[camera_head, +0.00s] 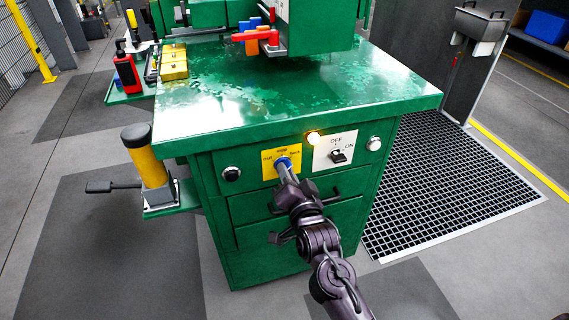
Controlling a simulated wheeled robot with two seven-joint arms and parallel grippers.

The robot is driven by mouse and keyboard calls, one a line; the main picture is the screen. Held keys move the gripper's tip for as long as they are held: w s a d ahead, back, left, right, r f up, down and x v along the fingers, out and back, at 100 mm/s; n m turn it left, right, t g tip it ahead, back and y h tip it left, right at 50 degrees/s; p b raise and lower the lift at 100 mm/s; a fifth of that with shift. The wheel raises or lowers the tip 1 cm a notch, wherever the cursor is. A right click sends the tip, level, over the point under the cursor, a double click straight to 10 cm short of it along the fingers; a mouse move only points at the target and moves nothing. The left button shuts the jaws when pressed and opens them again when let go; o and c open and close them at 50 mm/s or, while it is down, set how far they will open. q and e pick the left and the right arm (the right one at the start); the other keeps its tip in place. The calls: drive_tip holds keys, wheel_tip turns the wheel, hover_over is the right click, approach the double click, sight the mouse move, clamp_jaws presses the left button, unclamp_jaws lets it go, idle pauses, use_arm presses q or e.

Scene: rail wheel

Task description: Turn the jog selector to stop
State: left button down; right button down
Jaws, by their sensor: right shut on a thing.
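The jog selector (282,162) is a blue knob on a yellow label plate on the front of the green machine. The plate has small lettering around the knob, with words at left, top and right that are hard to read. My right gripper (284,174) is shut on the knob, reaching in from below. The gripper covers the lower part of the knob, so I cannot tell exactly where it points. My left gripper is not in view.
Drawer fronts (245,207) lie below. A yellow cylinder with a lever (147,163) stands at left. A black grate (440,180) lies right.

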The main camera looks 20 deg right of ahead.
drive_tip(key=shift+n+p, duration=0.55)
drive_tip(key=shift+n, duration=0.25)
drive_tip(key=n+p, duration=0.3)
drive_tip(key=n, duration=0.1)
drive_tip(key=shift+n+p, duration=0.3)
drive_tip(key=shift+p, duration=0.05)
drive_tip(key=shift+f, duration=0.1)
